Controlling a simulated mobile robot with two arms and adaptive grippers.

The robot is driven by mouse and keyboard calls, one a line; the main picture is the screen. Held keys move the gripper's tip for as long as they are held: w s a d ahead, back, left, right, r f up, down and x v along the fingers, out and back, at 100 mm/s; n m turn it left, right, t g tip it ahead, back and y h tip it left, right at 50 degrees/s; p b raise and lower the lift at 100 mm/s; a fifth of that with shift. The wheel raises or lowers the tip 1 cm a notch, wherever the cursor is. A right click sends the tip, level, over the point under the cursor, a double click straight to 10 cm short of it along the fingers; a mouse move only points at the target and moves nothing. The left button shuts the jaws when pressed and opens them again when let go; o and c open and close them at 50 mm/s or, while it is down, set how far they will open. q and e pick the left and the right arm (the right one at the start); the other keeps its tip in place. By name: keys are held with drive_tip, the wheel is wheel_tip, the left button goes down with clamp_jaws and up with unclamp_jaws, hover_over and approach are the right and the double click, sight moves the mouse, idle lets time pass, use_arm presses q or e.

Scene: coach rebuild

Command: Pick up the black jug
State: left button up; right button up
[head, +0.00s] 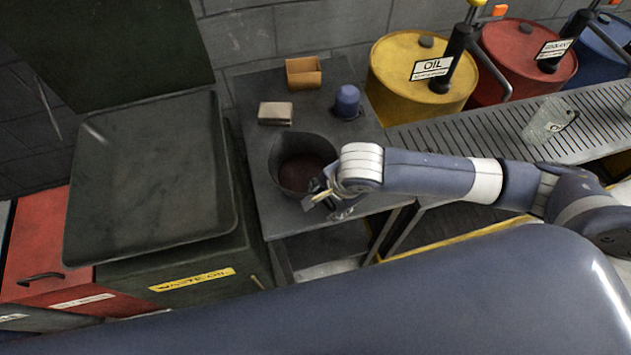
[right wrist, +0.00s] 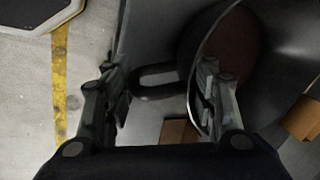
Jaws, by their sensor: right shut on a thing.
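The black jug (head: 309,145) is on or just over the front part of the dark bench (head: 258,137) in the head view. Its inside looks dark reddish brown. My right gripper (head: 319,194) is at the jug's front right side and is shut on it. In the right wrist view, the jug (right wrist: 190,50) fills the upper right, and its dark loop handle (right wrist: 155,78) lies between the fingers of the right gripper (right wrist: 163,88). I cannot tell if the jug's base touches the bench. My left gripper is not in view.
A tan box (head: 303,74), a small pale block (head: 275,114) and a blue cup-like thing (head: 347,101) stand behind the jug. A waste oil bin (head: 205,270) with a raised lid is at left. Yellow (head: 405,75) and red (head: 515,62) drums stand behind a grated shelf (head: 480,140).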

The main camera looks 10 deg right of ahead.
drive_tip(key=shift+r, duration=0.25)
drive_tip(key=shift+r, duration=1.15)
drive_tip(key=s+a+r, duration=0.1)
drive_tip(key=s+a, duration=0.3)
drive_tip(key=s, duration=0.3)
drive_tip(key=s+a+r, duration=0.1)
drive_tip(key=s+a, duration=0.2)
drive_tip(key=s, duration=0.3)
drive_tip(key=shift+s+a+b, duration=0.35)
drive_tip(key=shift+s+a, duration=0.05)
